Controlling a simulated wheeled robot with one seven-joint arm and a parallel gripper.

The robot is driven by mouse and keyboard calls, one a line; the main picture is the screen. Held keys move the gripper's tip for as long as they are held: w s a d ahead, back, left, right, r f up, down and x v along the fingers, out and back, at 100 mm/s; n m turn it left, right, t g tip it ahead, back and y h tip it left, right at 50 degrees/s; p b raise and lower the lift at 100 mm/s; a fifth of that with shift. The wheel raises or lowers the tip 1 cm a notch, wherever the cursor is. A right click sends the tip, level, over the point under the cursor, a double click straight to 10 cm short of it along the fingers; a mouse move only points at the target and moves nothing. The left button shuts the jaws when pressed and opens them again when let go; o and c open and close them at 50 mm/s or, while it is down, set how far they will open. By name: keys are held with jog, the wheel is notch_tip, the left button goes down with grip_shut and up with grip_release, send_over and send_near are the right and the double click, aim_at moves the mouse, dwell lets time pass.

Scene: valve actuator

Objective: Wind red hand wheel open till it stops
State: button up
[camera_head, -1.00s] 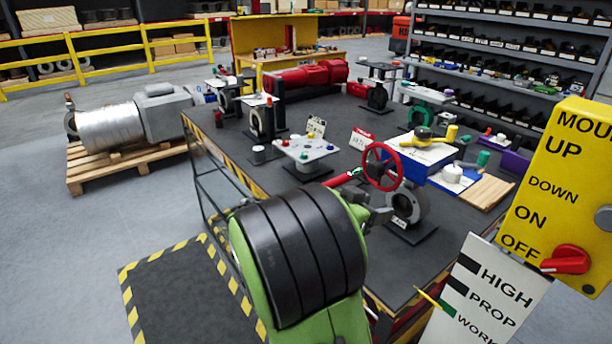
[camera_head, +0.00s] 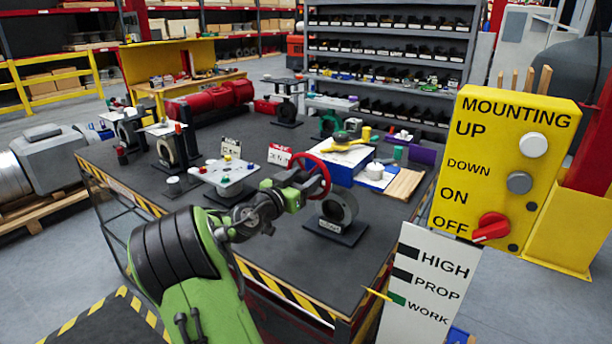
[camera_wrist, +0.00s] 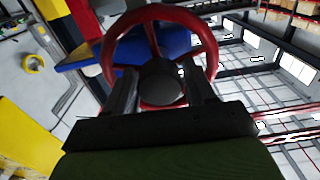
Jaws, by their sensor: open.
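The red hand wheel (camera_head: 325,172) stands on the workbench in the head view, partly hidden behind my green and black arm. In the wrist view the wheel (camera_wrist: 205,42) faces the camera, with its dark round hub in the middle. My gripper (camera_wrist: 163,82) is open, one dark finger on each side of the hub. I cannot tell whether the fingers touch it. In the head view my gripper (camera_head: 305,188) is at the wheel, its fingertips hard to make out. A dark ring-shaped valve body (camera_head: 338,208) stands on a flat base below the wheel.
The dark workbench (camera_head: 290,262) also holds a blue box (camera_head: 350,165), a light plate with coloured knobs (camera_head: 224,176) and a wooden board (camera_head: 404,184). A yellow control panel (camera_head: 505,180) and a white HIGH/PROP/WORK sign (camera_head: 420,290) stand at the right.

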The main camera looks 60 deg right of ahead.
jog(key=shift+s+d, duration=0.1)
jog(key=shift+d, duration=0.6)
jog(key=c, duration=0.7)
jog(key=shift+c, duration=0.3)
